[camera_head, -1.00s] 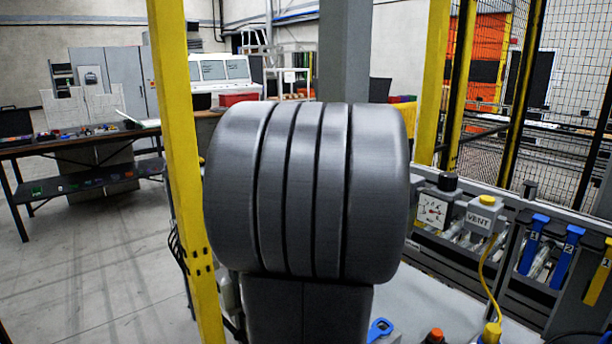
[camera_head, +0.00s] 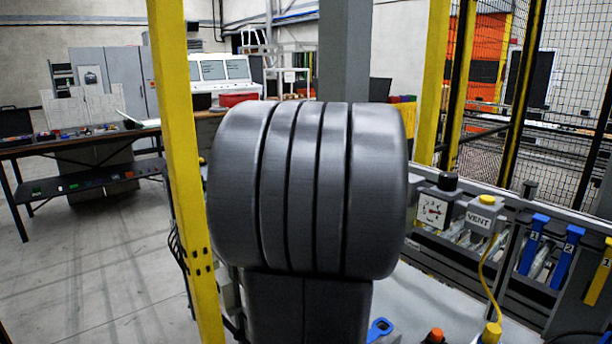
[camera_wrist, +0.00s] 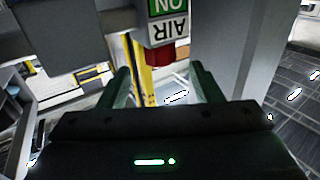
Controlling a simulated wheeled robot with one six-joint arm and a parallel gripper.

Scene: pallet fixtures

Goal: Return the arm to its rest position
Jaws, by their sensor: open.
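My gripper (camera_wrist: 163,90) shows in the wrist view with two green fingers set apart and nothing between them. Beyond the fingers is a box with a green ON label and a white AIR label (camera_wrist: 168,30), with a red part (camera_wrist: 160,62) under it. The labels appear upside down. In the head view my own dark grey arm joint fills the middle and hides what lies behind it; my gripper does not show there.
A yellow post (camera_head: 180,150) stands left of my arm. A panel with a gauge (camera_head: 433,210), a VENT unit (camera_head: 481,218) and blue numbered handles (camera_head: 533,245) is at the right. Mesh fencing (camera_head: 570,90) stands behind. A workbench (camera_head: 80,145) is at the far left.

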